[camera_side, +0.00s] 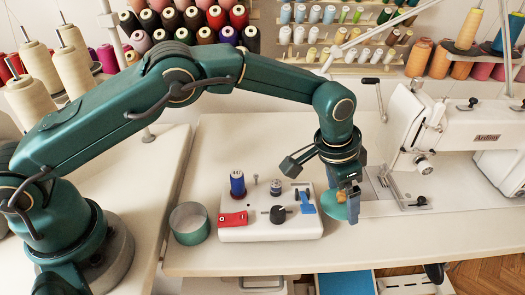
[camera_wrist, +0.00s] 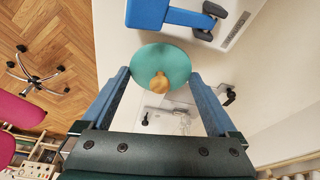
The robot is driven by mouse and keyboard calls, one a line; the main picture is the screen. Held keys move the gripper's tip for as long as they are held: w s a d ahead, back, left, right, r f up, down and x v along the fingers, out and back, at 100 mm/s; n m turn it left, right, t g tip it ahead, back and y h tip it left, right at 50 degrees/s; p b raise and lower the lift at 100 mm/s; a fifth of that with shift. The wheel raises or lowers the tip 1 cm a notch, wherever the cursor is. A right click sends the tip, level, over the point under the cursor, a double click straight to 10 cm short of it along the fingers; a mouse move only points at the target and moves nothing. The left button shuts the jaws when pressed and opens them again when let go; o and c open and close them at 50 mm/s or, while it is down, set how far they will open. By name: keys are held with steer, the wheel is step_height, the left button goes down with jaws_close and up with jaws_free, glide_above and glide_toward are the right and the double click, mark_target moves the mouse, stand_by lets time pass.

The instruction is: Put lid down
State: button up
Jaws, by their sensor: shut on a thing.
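The lid is a round teal disc with a small wooden knob. In the wrist view the lid (camera_wrist: 160,58) lies between the tips of my gripper (camera_wrist: 160,72), with its knob facing the camera. My gripper is shut on it, one finger at each side of the disc. In the side view the lid (camera_side: 339,211) is partly hidden behind my gripper (camera_side: 350,205), just right of the white box. A gap between lid and table is hard to judge. An open round green tin (camera_side: 189,223) stands on the table left of the white box.
The white box (camera_side: 270,233) carries a blue spool (camera_side: 237,184), a black knob (camera_side: 278,214), a red piece (camera_side: 233,219) and a blue lever (camera_side: 307,203). A sewing machine (camera_side: 470,140) stands at right. The table's front edge is close; bare table lies behind the box.

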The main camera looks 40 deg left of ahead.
mark_target(324, 205)
steer(key=shift+f, duration=0.5)
steer(key=o, duration=1.1)
steer(key=shift+r, duration=0.55)
steer(key=s+a+r+n, duration=0.1)
steer(key=s+a+r, duration=0.25)
steer(key=r, duration=0.45)
steer(key=s+a+r+n, duration=0.15)
steer(key=a+r, duration=0.25)
steer(key=r, duration=0.5)
steer(key=shift+s+a+f+n+t+y, duration=0.35)
steer(key=shift+s+a+n+t, duration=0.25)
steer(key=shift+s+a, duration=1.95)
steer(key=shift+s+a+f+n+t+y, duration=0.35)
steer(key=shift+s+a+n, duration=0.5)
steer(key=shift+s+a, duration=1.7)
steer(key=shift+s+a+f+n+t+y, duration=0.3)
steer(key=shift+s+a+n+t, duration=0.7)
steer(key=shift+s, duration=2.75)
steer(key=shift+a+m+g, duration=0.3)
steer(key=shift+a+g, duration=0.05)
steer(key=shift+g, duration=0.1)
